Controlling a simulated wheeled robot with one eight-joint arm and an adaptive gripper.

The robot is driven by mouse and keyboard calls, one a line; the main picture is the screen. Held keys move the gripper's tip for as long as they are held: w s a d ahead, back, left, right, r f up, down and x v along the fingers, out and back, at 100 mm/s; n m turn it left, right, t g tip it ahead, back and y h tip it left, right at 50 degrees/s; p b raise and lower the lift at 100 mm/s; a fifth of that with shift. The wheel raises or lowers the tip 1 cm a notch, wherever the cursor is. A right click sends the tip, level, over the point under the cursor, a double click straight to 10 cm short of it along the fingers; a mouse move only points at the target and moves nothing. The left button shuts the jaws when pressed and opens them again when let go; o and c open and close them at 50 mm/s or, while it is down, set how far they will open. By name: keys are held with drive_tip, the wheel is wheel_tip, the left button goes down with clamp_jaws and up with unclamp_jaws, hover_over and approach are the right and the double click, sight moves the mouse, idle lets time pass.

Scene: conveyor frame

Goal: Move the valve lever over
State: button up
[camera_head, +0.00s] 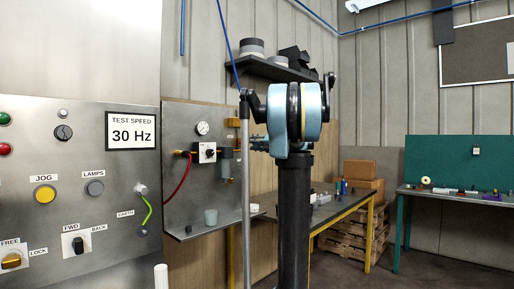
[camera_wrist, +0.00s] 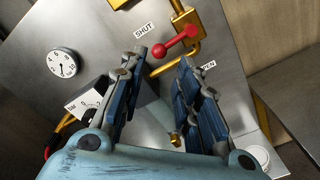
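The red valve lever (camera_wrist: 174,42) shows near the top of the wrist view, on a brass valve (camera_wrist: 187,22) on a grey metal panel. Its ball end points to the lower left, nearer the SHUT label (camera_wrist: 145,30) than the OPEN label (camera_wrist: 209,65), which is partly hidden. My gripper (camera_wrist: 164,57) is open, its two blue-and-grey fingers spread, with the ball end showing between and just beyond the fingertips. I see no clear contact. In the head view my gripper (camera_head: 258,143) is small beside the panel, and I cannot make out the lever there.
A round gauge (camera_wrist: 62,64) and a white-faced regulator (camera_wrist: 91,103) are left of my fingers. A red hose (camera_head: 178,180) hangs left of the regulator. A shelf (camera_head: 200,229) with a cup (camera_head: 211,217) is below. A workbench (camera_head: 335,210) stands behind my arm.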

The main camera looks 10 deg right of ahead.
sight(242, 143)
drive_tip(key=shift+x, duration=3.8)
drive_tip(key=shift+c, duration=0.4)
drive_tip(key=shift+o, duration=0.2)
drive_tip(key=o, duration=1)
